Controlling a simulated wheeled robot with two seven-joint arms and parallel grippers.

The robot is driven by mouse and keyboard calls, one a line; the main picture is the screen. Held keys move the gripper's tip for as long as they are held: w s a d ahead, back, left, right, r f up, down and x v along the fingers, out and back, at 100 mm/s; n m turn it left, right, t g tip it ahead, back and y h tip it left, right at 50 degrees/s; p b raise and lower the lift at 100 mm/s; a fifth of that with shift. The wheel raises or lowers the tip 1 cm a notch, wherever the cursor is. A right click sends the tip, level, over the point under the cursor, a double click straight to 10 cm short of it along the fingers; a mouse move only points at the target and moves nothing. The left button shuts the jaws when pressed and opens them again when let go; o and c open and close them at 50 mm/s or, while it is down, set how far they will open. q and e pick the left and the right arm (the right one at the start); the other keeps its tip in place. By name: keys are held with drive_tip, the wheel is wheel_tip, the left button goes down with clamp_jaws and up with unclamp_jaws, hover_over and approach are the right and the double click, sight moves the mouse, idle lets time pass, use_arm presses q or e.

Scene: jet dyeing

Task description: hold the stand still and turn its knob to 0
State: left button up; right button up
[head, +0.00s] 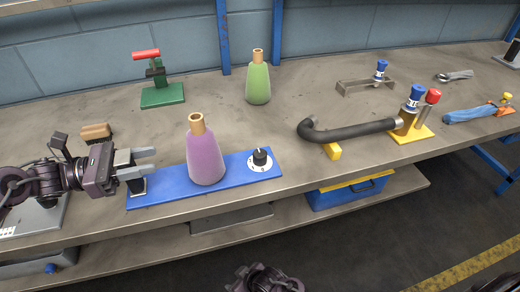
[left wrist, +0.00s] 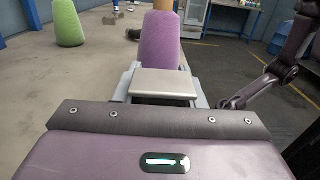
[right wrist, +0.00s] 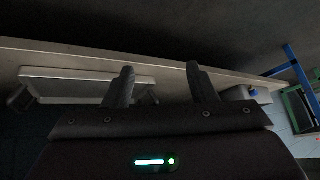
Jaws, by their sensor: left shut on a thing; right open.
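The stand is a long blue plate (head: 220,180) on the workbench, with a black knob (head: 261,156) on a white dial at its right end. The dial's marks are too small to read. A purple cone (head: 205,155) with an orange top stands on the plate; it also shows in the left wrist view (left wrist: 160,42). My left gripper (head: 146,161) is shut on the metal-topped block (left wrist: 163,84) at the plate's left end. My right gripper (right wrist: 162,84) is open and empty, low in front of the bench; its fingers are not clear in the head view.
A green cone (head: 258,80), a green clamp (head: 162,95) and a brush (head: 96,133) stand behind the plate. A black hose (head: 350,133) on a yellow holder lies to the right. A blue crate (head: 345,197) sits on the lower shelf. Bench space right of the knob is clear.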

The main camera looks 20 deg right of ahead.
drive_tip(key=w+a+r+n+g+y, duration=0.1)
drive_tip(key=a+r+n+y, duration=0.3)
drive_tip(key=a+r, duration=0.7)
drive_tip(key=w+a+r+n+y, duration=0.2)
drive_tip(key=a+r+n+y, duration=0.3)
drive_tip(key=a+r, duration=0.55)
drive_tip(key=s+a+r+n+g+y, duration=0.2)
drive_tip(key=s+a+r+n+g, duration=0.3)
drive_tip(key=s+a, duration=0.2)
drive_tip(key=s+d+r+n+g+h, duration=0.15)
drive_tip(key=s+n+g+h, duration=0.25)
drive_tip(key=s+n+g, duration=0.55)
drive_tip(key=s+d+r+n+h, duration=0.1)
drive_tip(key=s+d+h, duration=0.3)
drive_tip(key=s+d, duration=0.1)
wheel_tip(320, 180, up, 24)
drive_tip(key=m+t+h, duration=0.7)
drive_tip(key=m+t, duration=0.3)
drive_tip(key=m, duration=0.3)
hover_over(260, 153)
drive_tip(key=shift+n, duration=0.25)
wheel_tip(260, 153, down, 11)
drive_tip(key=shift+f, duration=0.15)
